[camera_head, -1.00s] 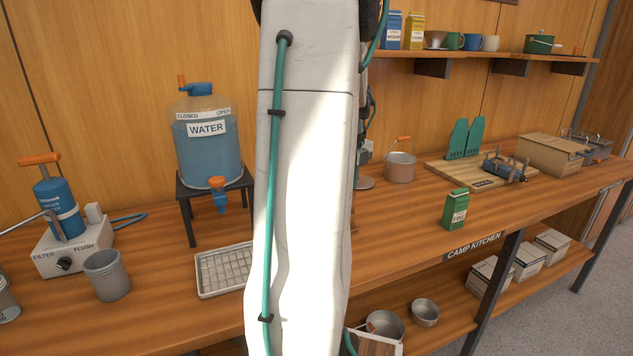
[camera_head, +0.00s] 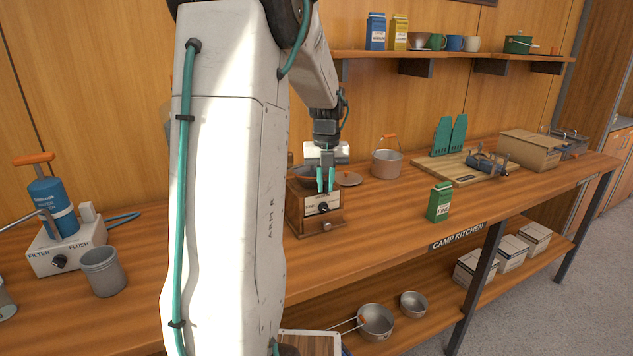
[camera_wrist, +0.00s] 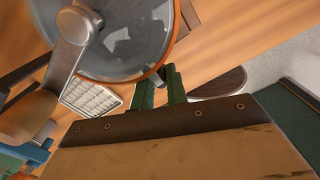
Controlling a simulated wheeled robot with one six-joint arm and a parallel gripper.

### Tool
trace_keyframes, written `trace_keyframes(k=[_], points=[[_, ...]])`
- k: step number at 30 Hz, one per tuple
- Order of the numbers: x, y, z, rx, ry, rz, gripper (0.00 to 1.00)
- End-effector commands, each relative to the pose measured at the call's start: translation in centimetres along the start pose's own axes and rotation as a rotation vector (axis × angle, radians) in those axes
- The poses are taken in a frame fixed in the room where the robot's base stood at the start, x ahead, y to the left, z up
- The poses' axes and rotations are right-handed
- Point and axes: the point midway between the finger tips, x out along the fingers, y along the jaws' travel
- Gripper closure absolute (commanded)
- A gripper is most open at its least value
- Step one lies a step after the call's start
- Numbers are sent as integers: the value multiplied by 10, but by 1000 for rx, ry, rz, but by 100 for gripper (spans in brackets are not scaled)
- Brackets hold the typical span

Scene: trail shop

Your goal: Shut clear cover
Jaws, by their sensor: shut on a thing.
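A round clear cover (camera_wrist: 125,45) with an orange rim shows at the top of the wrist view, over the grinder. A metal crank arm (camera_wrist: 78,30) crosses it. The wooden grinder (camera_head: 318,215) with a dial on its front stands on the counter in the head view; there the cover cannot be made out clearly. My gripper (camera_head: 326,186) points down at the grinder's top front. In the wrist view its green fingers (camera_wrist: 162,76) are close together at the cover's rim and shut on it. The exact contact is partly hidden.
The filter pump (camera_head: 60,235) and a grey cup (camera_head: 104,272) are at the left. My arm hides the counter between.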

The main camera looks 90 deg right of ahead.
Motion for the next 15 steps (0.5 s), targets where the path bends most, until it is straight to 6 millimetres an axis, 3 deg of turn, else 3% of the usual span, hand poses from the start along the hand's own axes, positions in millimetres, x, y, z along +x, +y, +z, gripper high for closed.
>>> trace_keyframes(k=[14, 15], points=[[-2, 7, 1, -1, -8, -1, 100], [-2, 7, 1, -1, -8, -1, 77]])
